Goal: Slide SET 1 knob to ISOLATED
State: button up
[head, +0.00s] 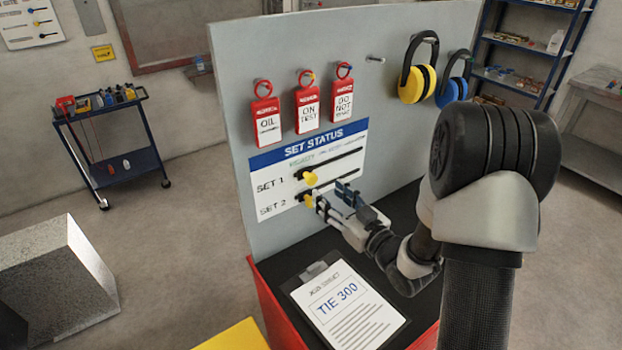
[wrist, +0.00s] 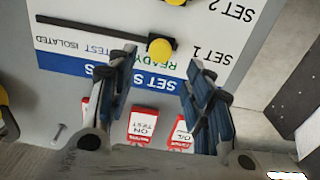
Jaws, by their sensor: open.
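The SET STATUS board (head: 280,166) is on the grey upright panel. The yellow SET 1 knob (head: 310,178) sits at the left, READY end of its dark slot. The wrist view is upside down; there the SET 1 knob (wrist: 160,49) is at the slot's right end, and the ISOLATED label (wrist: 82,46) is toward the left. The yellow SET 2 knob (head: 308,200) sits below. My gripper (head: 331,195) is open and empty in front of the board. In the wrist view, the SET 1 knob appears between its fingertips (wrist: 163,58); contact cannot be told.
Red-and-white tags (head: 307,104) hang above the board. Yellow ear defenders (head: 417,80) and blue ones (head: 454,82) hang to their right. A clipboard (head: 347,305) lies on the dark ledge below.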

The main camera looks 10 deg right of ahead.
aim_at(314, 180)
jog(key=x, duration=0.9)
jog(key=shift+c, duration=0.3)
grip_shut()
jog(key=shift+b, duration=0.3)
